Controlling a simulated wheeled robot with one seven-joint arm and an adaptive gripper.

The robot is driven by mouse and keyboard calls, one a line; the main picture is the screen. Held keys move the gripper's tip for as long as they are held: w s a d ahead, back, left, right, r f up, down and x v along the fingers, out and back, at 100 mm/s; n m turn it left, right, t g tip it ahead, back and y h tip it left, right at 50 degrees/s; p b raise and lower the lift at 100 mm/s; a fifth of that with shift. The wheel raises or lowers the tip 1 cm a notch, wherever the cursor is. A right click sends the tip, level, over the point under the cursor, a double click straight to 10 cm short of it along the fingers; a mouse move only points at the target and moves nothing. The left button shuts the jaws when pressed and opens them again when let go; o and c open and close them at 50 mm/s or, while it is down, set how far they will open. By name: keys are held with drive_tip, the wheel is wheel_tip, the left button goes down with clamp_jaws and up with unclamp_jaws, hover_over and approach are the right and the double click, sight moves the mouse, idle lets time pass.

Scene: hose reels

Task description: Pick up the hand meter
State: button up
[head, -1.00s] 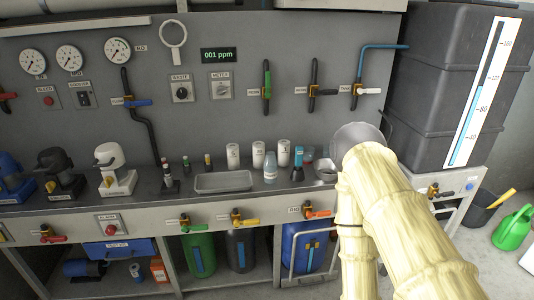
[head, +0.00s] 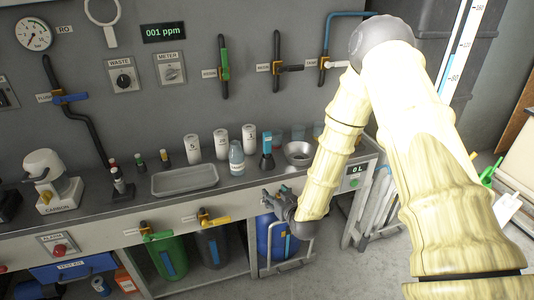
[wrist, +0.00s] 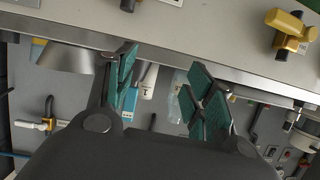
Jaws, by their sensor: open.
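The hand meter appears to be the slim upright device with a blue top and dark base (head: 267,152), standing on the counter between the white canisters and the steel bowl. My gripper (head: 274,194) is in front of the counter's front edge, below and apart from the device. In the wrist view my gripper (wrist: 160,88) is open, its two green-padded fingers spread with nothing held between them.
A clear bottle (head: 237,159) and several white canisters (head: 221,143) stand left of the device. The steel bowl (head: 298,153) is close on its right. A shallow tray (head: 185,181) lies further left. Valve handles (head: 214,221) stick out along the counter front.

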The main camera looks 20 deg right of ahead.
sight(268, 136)
drive_tip(key=w+d+r+t, duration=0.1)
drive_tip(key=w+r, duration=0.3)
drive_tip(key=w+d+r+t, duration=0.1)
drive_tip(key=w+r, duration=0.3)
drive_tip(key=w, duration=0.1)
drive_tip(key=w+d+r+t, duration=0.1)
drive_tip(key=w+r+t, duration=0.1)
drive_tip(key=w+r, duration=0.2)
drive_tip(key=shift+w+r+h+p, duration=0.15)
drive_tip(key=shift+r+h+p, duration=0.2)
drive_tip(key=shift+r, duration=0.2)
drive_tip(key=shift+w+a+r+p, duration=0.1)
drive_tip(key=shift+w+p, duration=0.3)
drive_tip(key=shift+w, duration=0.8)
drive_tip(key=shift+w+a+r+p, duration=0.1)
drive_tip(key=shift+w+p, duration=0.3)
drive_tip(key=shift+w, duration=0.75)
drive_tip(key=shift+w+f, duration=0.1)
drive_tip(key=shift+w, duration=0.45)
drive_tip(key=shift+c, duration=0.2)
clamp_jaws()
